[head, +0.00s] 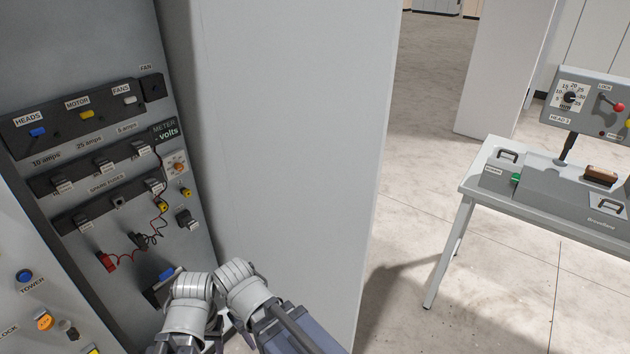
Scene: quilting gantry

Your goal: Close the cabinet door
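The cabinet (85,55) stands open at the left, with its inside panel facing me. A large plain pale grey panel (295,130), which looks like its door, stands swung out to the right of the opening. No handle shows on the side I see. Jointed links of my arm rise from the bottom edge, in front of the lower part of the opening and the panel. I see no gripper fingers. I cannot tell whether the arm touches the door.
A control table (478,187) stands at the right. Clear floor (425,130) lies between door and table.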

